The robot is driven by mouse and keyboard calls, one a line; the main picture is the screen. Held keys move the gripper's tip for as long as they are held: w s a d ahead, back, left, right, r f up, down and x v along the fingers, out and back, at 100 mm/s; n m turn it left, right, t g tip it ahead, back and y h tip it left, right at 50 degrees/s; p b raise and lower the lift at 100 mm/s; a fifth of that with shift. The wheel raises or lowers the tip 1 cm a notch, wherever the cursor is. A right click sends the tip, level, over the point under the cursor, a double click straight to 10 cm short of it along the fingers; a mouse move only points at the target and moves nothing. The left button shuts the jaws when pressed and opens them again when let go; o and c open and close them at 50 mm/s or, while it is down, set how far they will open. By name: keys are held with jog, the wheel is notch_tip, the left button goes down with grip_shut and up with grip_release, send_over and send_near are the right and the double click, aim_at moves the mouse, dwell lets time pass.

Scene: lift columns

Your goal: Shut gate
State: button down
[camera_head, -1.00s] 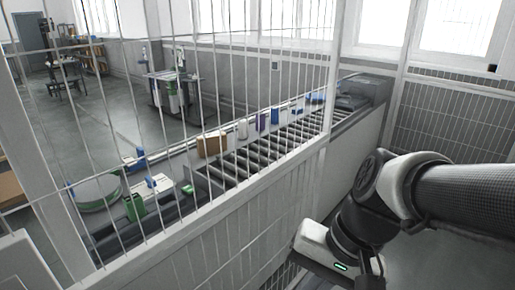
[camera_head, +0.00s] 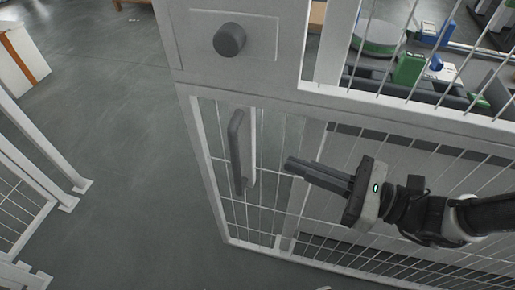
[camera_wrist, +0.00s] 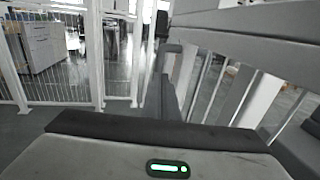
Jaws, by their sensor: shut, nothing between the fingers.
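The gate (camera_head: 213,165) is a white-framed wire panel in the head view, with a dark round knob (camera_head: 229,40) on its upper plate and a dark grey vertical handle (camera_head: 237,155) below. Open floor lies between its left edge and the fence posts at the left, so it stands open. My gripper (camera_head: 290,166) points left towards the handle from its right, with a small gap showing between them. Its fingers are together and empty. In the wrist view the handle (camera_wrist: 170,80) shows ahead, right of centre; the fingertips are hard to make out there.
White fence posts (camera_head: 72,190) with mesh stand at the left. A white cabinet (camera_head: 20,60) is at the upper left. Behind the fence at the upper right is a conveyor with a green box (camera_head: 408,68). The grey floor (camera_head: 110,130) between is clear.

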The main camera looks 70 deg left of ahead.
jog(key=b+x, duration=0.2)
jog(key=x, duration=0.8)
jog(key=shift+s+a, duration=0.1)
jog(key=shift+a, duration=0.1)
